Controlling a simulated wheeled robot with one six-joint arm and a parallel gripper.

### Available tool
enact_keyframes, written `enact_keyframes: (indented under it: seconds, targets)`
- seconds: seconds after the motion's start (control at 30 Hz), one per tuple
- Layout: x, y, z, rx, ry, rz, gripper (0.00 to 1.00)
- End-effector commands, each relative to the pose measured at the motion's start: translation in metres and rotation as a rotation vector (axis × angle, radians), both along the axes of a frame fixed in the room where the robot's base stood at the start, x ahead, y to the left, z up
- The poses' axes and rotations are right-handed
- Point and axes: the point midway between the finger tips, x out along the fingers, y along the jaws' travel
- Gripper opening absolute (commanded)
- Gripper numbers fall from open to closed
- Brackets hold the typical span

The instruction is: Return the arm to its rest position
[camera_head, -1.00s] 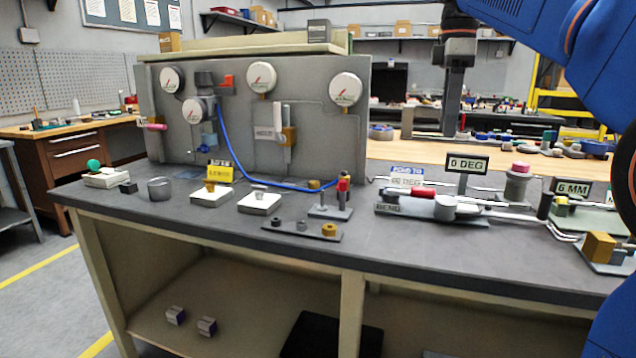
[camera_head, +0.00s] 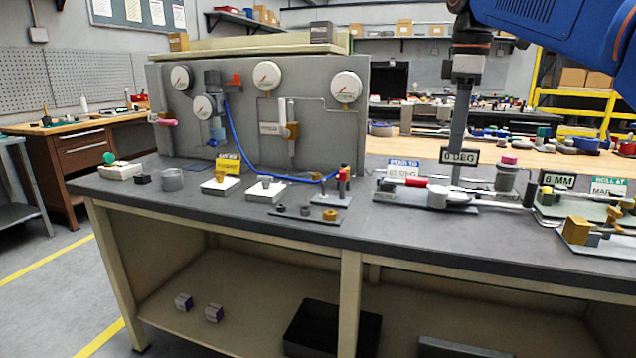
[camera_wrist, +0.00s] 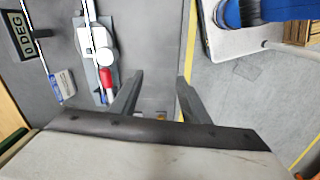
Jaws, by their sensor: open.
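My gripper (camera_wrist: 159,76) is open in the wrist view, its two grey fingers apart with nothing held between them. Below the fingers in that view are the bench edge and a strip of grey floor. In the head view, my blue arm comes in at the upper right, and its dark wrist (camera_head: 470,62) hangs in front of the far bench. A dark upright shape runs down from the wrist behind the 0 DEG sign (camera_head: 459,157); the fingertips cannot be made out there.
The grey bench (camera_head: 330,228) carries a gauge panel (camera_head: 300,110), a bending tool (camera_head: 410,195) with a red sleeve and several small fixtures. A black bin (camera_head: 318,328) is on the lower shelf. A wooden bench (camera_head: 400,147) stands behind. Floor at left is clear.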

Motion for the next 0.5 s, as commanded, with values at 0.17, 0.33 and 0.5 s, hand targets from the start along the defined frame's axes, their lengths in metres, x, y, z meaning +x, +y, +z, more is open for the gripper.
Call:
enact_keyframes:
  seconds: [0.17, 0.33, 0.5]
  targets:
    - [-0.021, -0.002, -0.021, 0.007, -0.031, -0.095, 0.42]
    - [-0.051, -0.006, -0.058, 0.023, -0.078, -0.24, 0.42]
    - [-0.088, -0.009, -0.108, 0.052, -0.133, -0.415, 0.42]
